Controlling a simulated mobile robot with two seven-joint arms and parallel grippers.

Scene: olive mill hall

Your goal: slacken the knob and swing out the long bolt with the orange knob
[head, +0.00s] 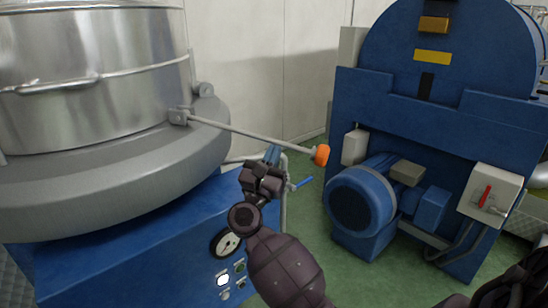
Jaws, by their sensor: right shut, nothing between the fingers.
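The long bolt (255,136) is a thin grey rod. It runs from a bracket (180,116) on the rim of the grey round machine out to the right. The orange knob (321,155) is at its free end, clear of the machine's rim. My right gripper (272,154) is shut and empty. It is just below the rod in the picture, to the left of the knob; whether it touches the rod I cannot tell. The threads under the knob are too small to make out. My left gripper is out of view.
A steel drum (95,75) with a bar handle stands on the grey machine body (110,190). Below is a blue cabinet (130,255) with a gauge (225,242) and buttons. A blue motor (360,198) stands right; green floor lies between.

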